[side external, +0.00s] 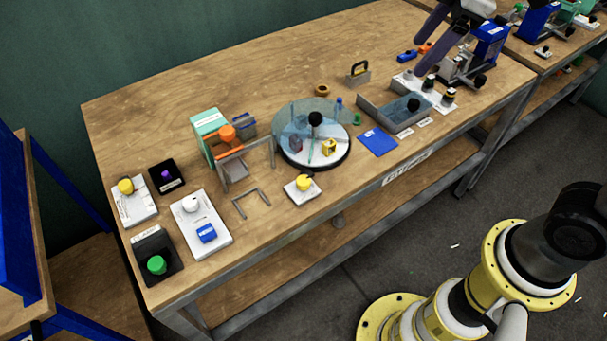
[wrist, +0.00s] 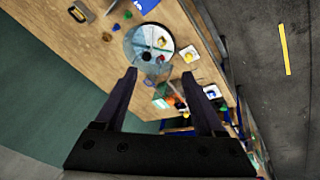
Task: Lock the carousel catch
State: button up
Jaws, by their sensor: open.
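The carousel (side external: 330,160) is a round white disc with a dark rim, a clear cover over part of it and a black knob. It stands in the middle of the bench and also shows in the wrist view (wrist: 160,36). In front of it is a white block with a yellow knob (side external: 303,184), also in the wrist view (wrist: 187,56). I cannot tell whether this is the catch. My gripper (side external: 431,50) is open and empty, high above the bench's right part, away from the carousel. Its two dark fingers (wrist: 159,75) frame the wrist view.
Left of the carousel stand a green and orange press (side external: 208,128), wire frames (side external: 251,201) and several button boxes, one with a green button (side external: 156,265). To its right are a blue plate (side external: 378,142) and a grey tray (side external: 374,113). The back left bench is clear.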

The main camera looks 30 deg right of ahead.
jog(key=w+a+f+n+g, duration=0.1)
jog(key=w+a+f+n, duration=0.1)
jog(key=w+a+f, duration=0.3)
jog(key=n+g, duration=0.3)
jog(key=n, duration=0.1)
send_over(303, 180)
notch_tip(303, 180, down, 13)
jog(key=shift+h, duration=0.3)
notch_tip(303, 180, down, 13)
jog(key=shift+f, duration=0.2)
grip_shut()
